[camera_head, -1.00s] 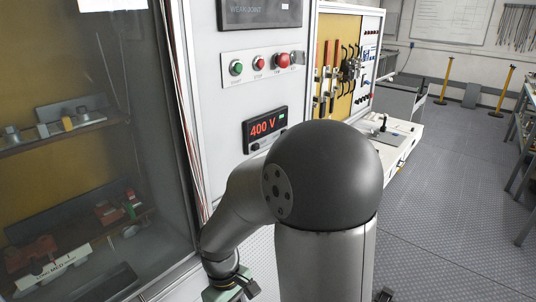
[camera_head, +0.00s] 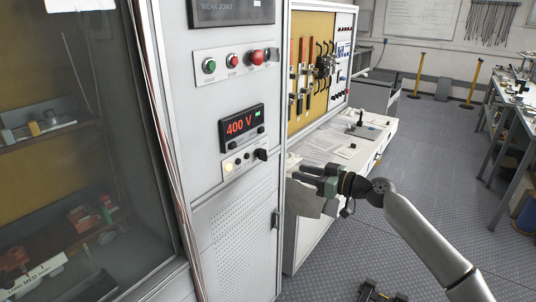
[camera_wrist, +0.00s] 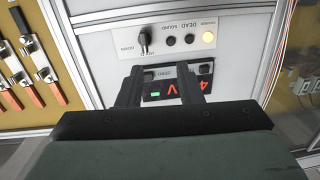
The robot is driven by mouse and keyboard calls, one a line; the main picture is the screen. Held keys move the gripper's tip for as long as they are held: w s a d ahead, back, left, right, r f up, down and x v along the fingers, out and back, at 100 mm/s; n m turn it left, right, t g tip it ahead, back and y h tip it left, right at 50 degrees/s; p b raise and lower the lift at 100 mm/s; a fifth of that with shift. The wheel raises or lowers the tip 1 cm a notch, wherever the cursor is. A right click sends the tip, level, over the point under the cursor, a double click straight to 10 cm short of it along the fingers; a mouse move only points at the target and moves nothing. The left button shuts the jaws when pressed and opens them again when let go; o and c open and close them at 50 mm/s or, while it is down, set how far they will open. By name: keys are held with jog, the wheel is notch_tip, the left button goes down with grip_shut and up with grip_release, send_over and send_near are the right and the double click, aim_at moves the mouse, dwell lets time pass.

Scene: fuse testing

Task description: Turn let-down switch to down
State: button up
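The let-down switch appears to be the black knob (camera_head: 261,154) at the right end of the small control strip below the 400 V display. It also shows as a black knob (camera_wrist: 146,40) in the upside-down wrist view, with small labels that are hard to read. My gripper (camera_head: 302,178) is to the right of the cabinet and lower than the knob, apart from it. In the wrist view my gripper (camera_wrist: 159,70) has its two dark fingers spread with nothing held between them. The display shows between and behind the fingers.
The red-digit display (camera_head: 242,127) sits above the strip. Green and red buttons (camera_head: 233,63) are higher up. A lit round lamp (camera_head: 228,168) is at the strip's left. A white bench (camera_head: 345,140) stands behind my gripper.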

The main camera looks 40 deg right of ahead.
aim_at(267, 152)
jog(key=shift+m+t+h, duration=0.3)
jog(key=shift+t+h, duration=0.2)
jog(key=p+x, duration=0.1)
jog(key=x, duration=0.3)
jog(key=d+p+x, duration=0.1)
jog(key=p+x, duration=0.1)
jog(key=x, duration=0.3)
jog(key=d+r+p+x, duration=0.1)
jog(key=x, duration=0.4)
jog(key=shift+w+a+r+p, duration=0.1)
jog(key=shift+w+p, duration=0.3)
jog(key=shift+w, duration=0.1)
grip_shut()
